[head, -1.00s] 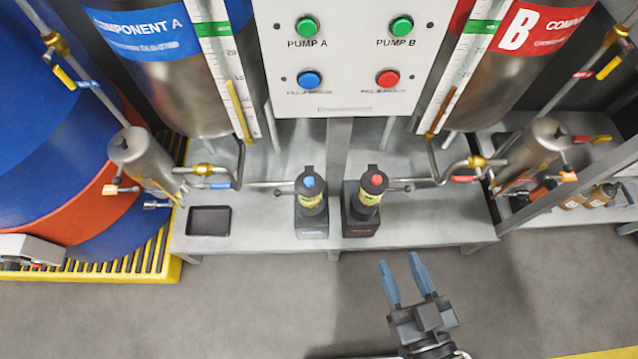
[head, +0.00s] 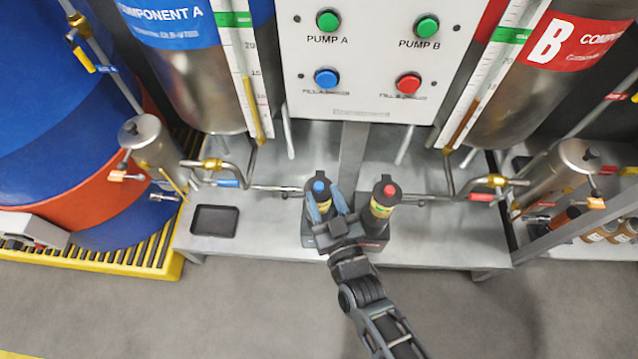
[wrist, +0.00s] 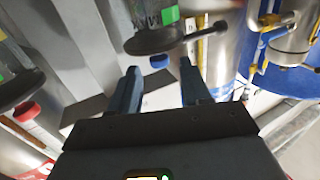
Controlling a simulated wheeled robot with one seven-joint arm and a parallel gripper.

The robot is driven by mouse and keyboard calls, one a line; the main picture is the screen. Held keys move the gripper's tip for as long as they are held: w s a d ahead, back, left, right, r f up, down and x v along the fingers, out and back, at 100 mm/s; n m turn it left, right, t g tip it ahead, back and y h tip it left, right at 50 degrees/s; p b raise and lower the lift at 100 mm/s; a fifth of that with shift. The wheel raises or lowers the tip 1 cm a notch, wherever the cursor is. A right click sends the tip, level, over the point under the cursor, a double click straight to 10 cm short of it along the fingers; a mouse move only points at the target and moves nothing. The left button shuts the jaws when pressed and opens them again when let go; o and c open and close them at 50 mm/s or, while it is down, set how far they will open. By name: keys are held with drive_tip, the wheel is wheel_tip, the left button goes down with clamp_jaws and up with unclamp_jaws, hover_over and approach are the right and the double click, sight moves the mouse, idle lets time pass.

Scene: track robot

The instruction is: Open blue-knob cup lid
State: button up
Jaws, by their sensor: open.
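The cup with the blue knob (head: 319,186) stands on the grey bench, and its dark lid looks closed. My gripper (head: 326,200) is open and reaches over this cup from the front, with its blue-grey fingers hiding most of the cup's body. In the wrist view the blue knob (wrist: 159,61) lies between and just beyond the two open fingertips (wrist: 161,72). The black lid (wrist: 153,40) shows behind it. I cannot tell whether a finger touches the lid.
The red-knob cup (head: 383,200) stands close on the right of my gripper; its red knob also shows in the wrist view (wrist: 25,111). A black tray (head: 214,221) lies to the left. The pump panel (head: 365,60) and pipes stand behind.

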sight(320, 190)
drive_tip(key=shift+x, duration=2)
drive_tip(key=shift+c, duration=0.2)
clamp_jaws()
